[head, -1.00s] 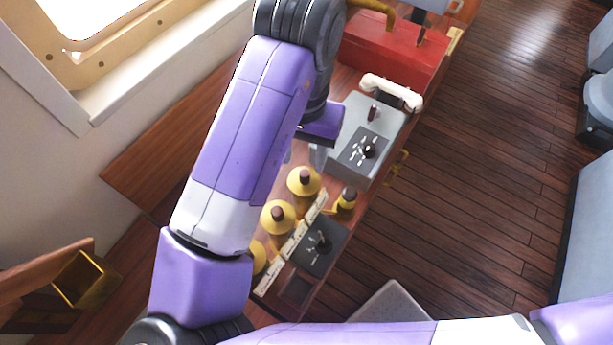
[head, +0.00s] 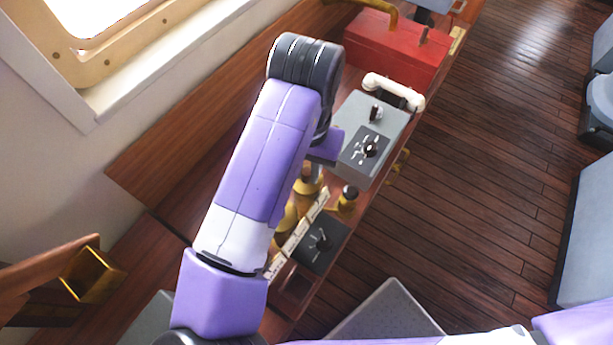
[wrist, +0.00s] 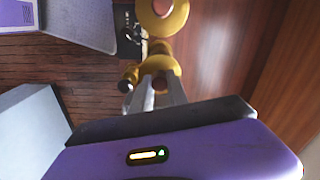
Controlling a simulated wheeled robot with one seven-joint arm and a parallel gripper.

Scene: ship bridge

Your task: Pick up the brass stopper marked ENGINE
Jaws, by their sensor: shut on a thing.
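My gripper (head: 314,172) is low over the console. In the head view this stopper (head: 308,186) is partly hidden by the gripper. It appears to be still at its place in the row; I cannot tell whether it is lifted. No ENGINE marking can be read on it. A second brass stopper (head: 286,220) is partly hidden behind my arm; one also shows at the top of the wrist view (wrist: 163,12).
A pale label strip (head: 297,234) runs beside the stoppers. A smaller brass piece with a black knob (head: 347,198) stands close to the right. A grey box with a dial (head: 350,160), a white handset (head: 394,90) and a red box (head: 395,48) lie beyond.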

